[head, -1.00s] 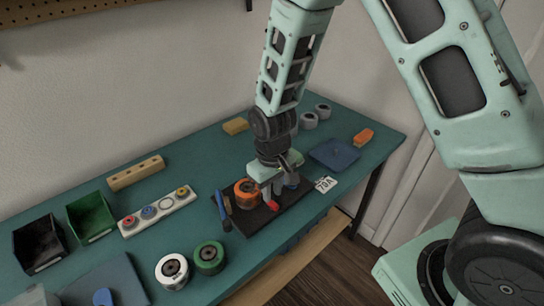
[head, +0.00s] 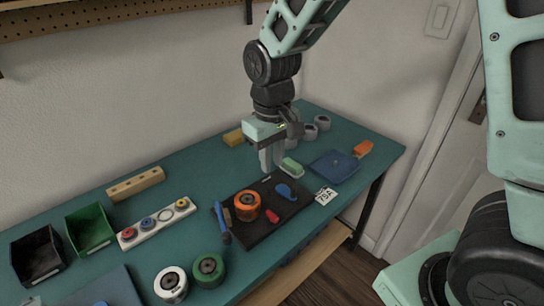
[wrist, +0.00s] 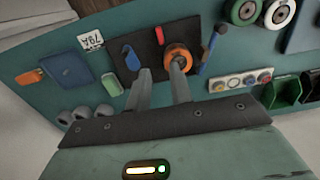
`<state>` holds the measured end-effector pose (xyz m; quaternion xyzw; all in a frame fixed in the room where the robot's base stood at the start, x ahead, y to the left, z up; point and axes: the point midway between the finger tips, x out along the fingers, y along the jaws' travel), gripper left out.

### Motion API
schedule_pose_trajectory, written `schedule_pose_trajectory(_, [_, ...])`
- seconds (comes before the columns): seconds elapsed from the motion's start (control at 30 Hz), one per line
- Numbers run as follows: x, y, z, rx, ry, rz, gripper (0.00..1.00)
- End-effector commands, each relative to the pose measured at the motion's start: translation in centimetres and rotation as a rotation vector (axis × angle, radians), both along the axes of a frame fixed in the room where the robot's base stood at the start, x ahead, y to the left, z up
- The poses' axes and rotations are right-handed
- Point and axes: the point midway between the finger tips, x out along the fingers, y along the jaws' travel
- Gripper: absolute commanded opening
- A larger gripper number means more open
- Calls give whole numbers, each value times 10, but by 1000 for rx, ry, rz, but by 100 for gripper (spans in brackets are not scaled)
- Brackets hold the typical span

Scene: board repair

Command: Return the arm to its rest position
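My gripper (head: 272,167) is raised above the back edge of a dark board (head: 258,236) on the teal bench. In the wrist view my gripper (wrist: 161,73) has its two fingers apart with nothing between them. My arm reaches down from the top of the head view, bent at a dark joint. On the board lie an orange spool (head: 247,205), a blue part (head: 287,192) and a small red part (head: 273,216), all clear of the fingers. A blue-handled tool (head: 222,223) lies along the board's left edge.
The teal bench (head: 190,205) also holds a green bin (head: 90,230), a black bin (head: 38,256), a white strip with rings (head: 157,222), a wooden block (head: 136,184), white (head: 171,283) and green (head: 208,269) spools, and a blue tray (head: 334,166). A wall stands behind.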

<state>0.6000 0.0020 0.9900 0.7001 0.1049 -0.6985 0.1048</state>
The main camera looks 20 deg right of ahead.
Motion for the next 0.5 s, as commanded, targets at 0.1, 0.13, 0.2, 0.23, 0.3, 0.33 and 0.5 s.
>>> schedule_pose_trajectory(0.1, [0, 0, 0, 0, 0, 0, 22])
schedule_pose_trajectory(0.13, [0, 0, 0, 0, 0, 0, 22])
schedule_pose_trajectory(0.2, [0, 0, 0, 0, 0, 0, 22])
schedule_pose_trajectory(0.23, [0, 0, 0, 0, 0, 0, 22])
schedule_pose_trajectory(0.3, [0, 0, 0, 0, 0, 0, 22])
schedule_pose_trajectory(0.33, [-5, 4, 2, 5, 1, 9, 22])
schedule_pose_trajectory(0.5, [-67, 40, 22, 54, 4, 117, 22])
